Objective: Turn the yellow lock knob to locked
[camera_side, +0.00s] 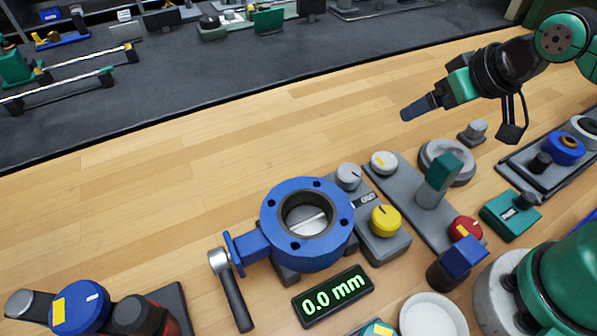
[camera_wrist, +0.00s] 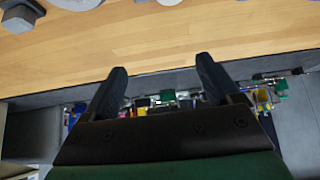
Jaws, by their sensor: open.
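The yellow lock knob (camera_side: 385,220) sits on a grey control box (camera_side: 386,244) right of the blue valve body (camera_side: 270,222), with a dark pointer line on its top. A grey knob (camera_side: 348,176) with its own pointer line sits on the far end of the same box. My gripper (camera_side: 412,112) is in the air above the far part of the table, up and right of the yellow knob and well apart from it. In the wrist view my gripper (camera_wrist: 161,82) shows two spread dark fingers with nothing between them. The yellow knob is not in the wrist view.
A display (camera_side: 333,296) reads 0.0 mm in front of the valve. A wrench-like lever (camera_side: 230,290) lies left of it. A grey base (camera_side: 405,188) with a green-topped post (camera_side: 440,180) and red knob (camera_side: 465,229) stands right of the box. Bare wood (camera_side: 230,140) lies behind the valve.

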